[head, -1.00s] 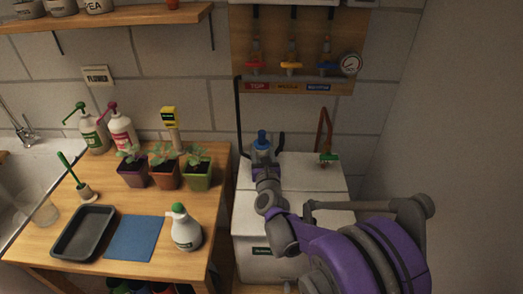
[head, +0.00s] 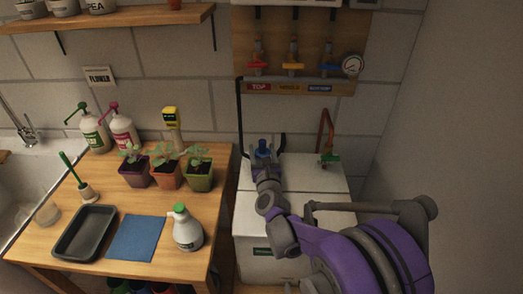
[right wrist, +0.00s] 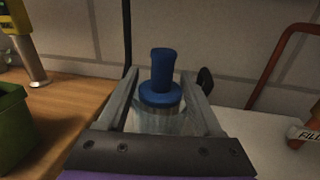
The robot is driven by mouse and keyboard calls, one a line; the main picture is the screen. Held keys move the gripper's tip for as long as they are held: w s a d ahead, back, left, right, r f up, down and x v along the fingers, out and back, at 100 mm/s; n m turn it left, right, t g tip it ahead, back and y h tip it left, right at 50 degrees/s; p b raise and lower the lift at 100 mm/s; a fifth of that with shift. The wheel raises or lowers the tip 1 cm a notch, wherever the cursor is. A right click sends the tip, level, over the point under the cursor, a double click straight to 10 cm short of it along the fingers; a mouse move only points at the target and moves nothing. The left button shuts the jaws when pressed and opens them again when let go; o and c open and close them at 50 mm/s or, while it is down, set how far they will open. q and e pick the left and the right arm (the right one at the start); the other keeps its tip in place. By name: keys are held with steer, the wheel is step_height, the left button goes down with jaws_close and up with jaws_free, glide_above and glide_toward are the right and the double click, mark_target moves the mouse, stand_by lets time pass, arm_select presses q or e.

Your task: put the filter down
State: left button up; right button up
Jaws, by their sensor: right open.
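The filter, with a blue top (head: 263,148) and a clear body, stands upright on or just above the white tank lid (head: 315,178). In the right wrist view its blue knob (right wrist: 162,72) shows clearly. My right gripper (head: 264,158) is open, with one finger on each side of the filter's clear body. The filter's bottom is hidden behind the gripper, so its contact with the lid cannot be seen. My left gripper is not in view.
A black tube (head: 239,118) runs up behind at left. The wooden table (head: 198,262) at left holds potted seedlings (head: 165,174) and a spray bottle (head: 187,230).

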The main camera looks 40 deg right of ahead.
steer(key=v, duration=1.2)
steer(key=shift+d+r, duration=0.1)
steer(key=shift+d, duration=0.1)
steer(key=shift+a, duration=0.1)
